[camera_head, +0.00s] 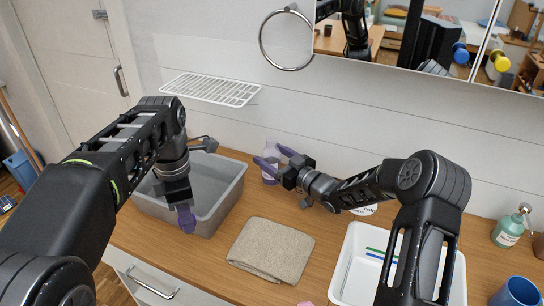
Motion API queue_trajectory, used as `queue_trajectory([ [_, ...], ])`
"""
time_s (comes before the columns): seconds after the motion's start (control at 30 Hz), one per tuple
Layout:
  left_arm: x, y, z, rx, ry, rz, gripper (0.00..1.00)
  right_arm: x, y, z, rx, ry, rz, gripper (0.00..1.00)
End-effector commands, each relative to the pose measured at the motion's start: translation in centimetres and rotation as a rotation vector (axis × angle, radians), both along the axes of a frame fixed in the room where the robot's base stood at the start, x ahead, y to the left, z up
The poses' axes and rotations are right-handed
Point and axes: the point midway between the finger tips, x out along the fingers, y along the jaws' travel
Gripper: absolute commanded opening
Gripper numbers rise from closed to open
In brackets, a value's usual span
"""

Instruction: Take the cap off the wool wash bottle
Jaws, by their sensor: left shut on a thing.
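My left gripper (187,218), with purple fingertips, points down over the front right part of the grey basin. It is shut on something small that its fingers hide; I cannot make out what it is. My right gripper (276,157) reaches left near the wall, its two purple fingers spread apart.
The grey basin (232,190) stands on the wooden counter at left. A folded beige towel (271,250) lies at the front middle. A white tray (346,262) is partly behind my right arm. A green pump bottle (508,229) and blue cup (516,292) stand at right.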

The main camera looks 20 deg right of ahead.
Motion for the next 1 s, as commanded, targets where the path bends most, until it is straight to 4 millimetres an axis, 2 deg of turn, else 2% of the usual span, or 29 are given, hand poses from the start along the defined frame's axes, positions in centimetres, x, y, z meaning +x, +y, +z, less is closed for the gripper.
queue_trajectory([
  [0.37,0.0,0.0,0.5,0.0,0.0,0.0,0.0,-0.2,-0.1,0.4,0.0,0.001,-0.001,0.72],
  [0.57,0.0,0.0,-0.5,0.0,0.0,0.0,0.0,-2.9,-1.1,0.1,-0.001,0.001,-0.002,0.72],
  [0.8,0.0,0.0,-1.4,0.0,0.0,0.0,0.0,-7.8,-2.8,0.2,-0.002,0.0,-0.003,0.72],
  [1.0,0.0,0.0,-1.8,0.0,0.0,0.0,0.0,-10.6,-3.8,0.2,-0.001,0.001,-0.002,0.72],
])
